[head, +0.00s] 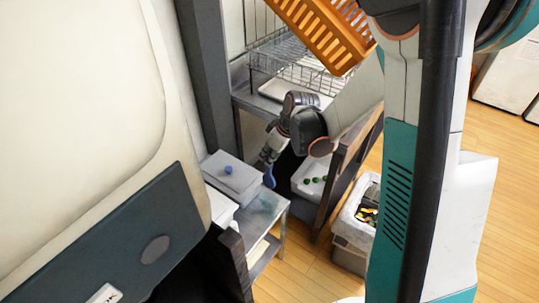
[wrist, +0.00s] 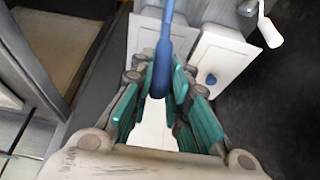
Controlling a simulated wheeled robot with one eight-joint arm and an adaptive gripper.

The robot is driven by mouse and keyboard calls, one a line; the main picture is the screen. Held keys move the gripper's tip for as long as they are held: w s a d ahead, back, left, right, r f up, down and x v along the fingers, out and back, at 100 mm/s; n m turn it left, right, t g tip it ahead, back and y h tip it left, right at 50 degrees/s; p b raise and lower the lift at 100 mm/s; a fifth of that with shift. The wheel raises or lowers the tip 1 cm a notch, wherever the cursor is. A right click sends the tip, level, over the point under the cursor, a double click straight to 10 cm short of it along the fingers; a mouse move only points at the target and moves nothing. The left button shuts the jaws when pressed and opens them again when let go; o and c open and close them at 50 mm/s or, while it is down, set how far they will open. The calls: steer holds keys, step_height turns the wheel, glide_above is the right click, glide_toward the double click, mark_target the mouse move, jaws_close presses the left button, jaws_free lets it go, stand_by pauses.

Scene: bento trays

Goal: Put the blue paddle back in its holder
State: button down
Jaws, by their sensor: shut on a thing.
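The blue paddle (wrist: 162,58) is between the teal-padded fingers of my gripper (wrist: 160,92) in the wrist view. My gripper is shut on it. In the head view the blue paddle (head: 269,178) hangs down from my gripper (head: 270,158), above the grey side table and just right of a pale box. I cannot make out a holder for certain. The pale box (head: 240,184) has a small blue knob-like piece (head: 228,170) on top. In the wrist view this blue piece (wrist: 211,79) sits on a white box (wrist: 215,50), apart from the paddle.
The grey side table (head: 268,218) stands under my gripper. To its right are a white tray with several green round items (head: 316,180) and a bin (head: 352,235). A wire rack (head: 285,52) and an orange crate (head: 318,30) are behind. A large pale appliance (head: 80,120) fills the left.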

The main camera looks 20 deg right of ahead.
steer(key=b, duration=0.4)
glide_above(267, 186)
steer(key=d, duration=0.1)
steer(key=shift+s+f, duration=0.2)
steer(key=shift+f, duration=2.75)
steer(key=shift+f+b, duration=0.15)
steer(key=shift+b, duration=0.15)
steer(key=shift+f+b, duration=1.95)
steer(key=shift+f, duration=1.8)
steer(key=c, duration=1.4)
jaws_free()
steer(key=shift+c, duration=0.2)
steer(key=shift+o, duration=0.2)
